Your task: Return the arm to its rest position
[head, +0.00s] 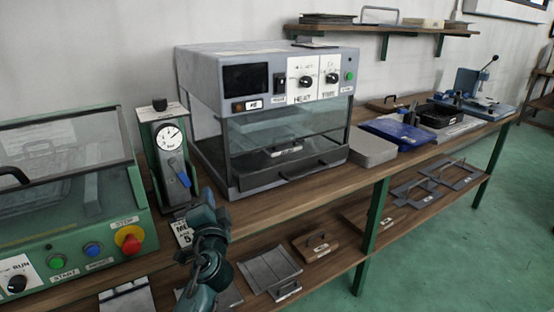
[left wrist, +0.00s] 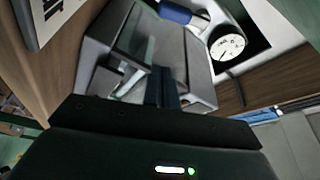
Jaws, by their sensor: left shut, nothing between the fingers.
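My left arm comes up from the bottom of the head view, and my left gripper (head: 207,197) is in front of the green gauge stand (head: 157,140). In the left wrist view my left gripper (left wrist: 163,88) has its two dark fingers together with nothing between them. Beyond them are the stand's grey body (left wrist: 180,50), its round dial (left wrist: 229,44) and its blue handle (left wrist: 176,12). I cannot tell the exact gap between the fingers and the stand. My right gripper is in neither view.
A grey heater box (head: 250,110) stands right of the gauge stand. A green machine (head: 70,200) with buttons is at the left. Trays lie on the lower shelf (head: 320,255). The green floor (head: 450,260) at the right is clear.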

